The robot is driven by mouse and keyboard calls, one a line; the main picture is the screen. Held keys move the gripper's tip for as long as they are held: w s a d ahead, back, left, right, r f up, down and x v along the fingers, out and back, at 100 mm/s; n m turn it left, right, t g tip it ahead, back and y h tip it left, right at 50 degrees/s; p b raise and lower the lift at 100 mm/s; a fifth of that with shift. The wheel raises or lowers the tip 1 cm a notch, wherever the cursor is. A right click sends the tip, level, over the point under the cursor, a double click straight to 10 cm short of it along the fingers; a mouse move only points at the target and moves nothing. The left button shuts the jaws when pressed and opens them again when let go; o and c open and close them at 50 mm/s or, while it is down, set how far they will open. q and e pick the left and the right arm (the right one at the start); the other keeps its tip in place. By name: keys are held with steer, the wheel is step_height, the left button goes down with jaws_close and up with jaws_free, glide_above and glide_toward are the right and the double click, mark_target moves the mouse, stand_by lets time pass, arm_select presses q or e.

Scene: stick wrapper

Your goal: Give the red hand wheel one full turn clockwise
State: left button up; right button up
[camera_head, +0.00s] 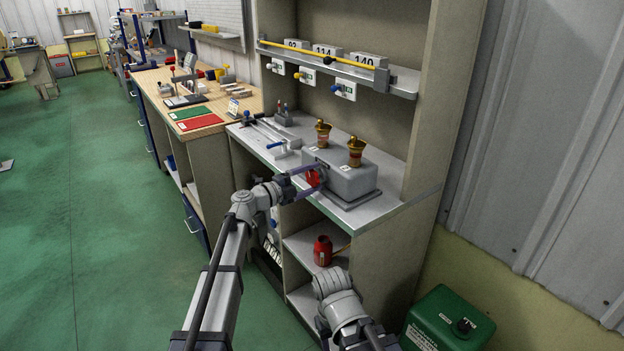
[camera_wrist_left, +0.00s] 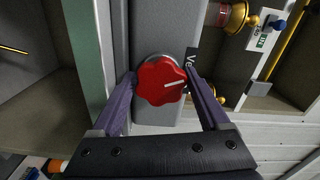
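The red hand wheel (camera_head: 313,178) is on the front face of a grey box (camera_head: 352,180) on the workbench. In the left wrist view the lobed wheel (camera_wrist_left: 161,82) fills the middle, with a white line pointing right and slightly up. My left gripper (camera_head: 304,181) is at the wheel, one purple finger on each side of it. In the wrist view these fingertips (camera_wrist_left: 160,80) straddle the rim with what look like very narrow gaps; contact is unclear. My right arm shows at the bottom of the head view, but its gripper is not visible.
Two brass fittings (camera_head: 323,133) (camera_head: 356,151) stand on the box. A red bottle (camera_head: 322,250) stands on the shelf below. A green container (camera_head: 447,319) is on the floor at right.

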arm_select(q)
steer(key=v, duration=0.8)
steer(key=shift+d, duration=0.1)
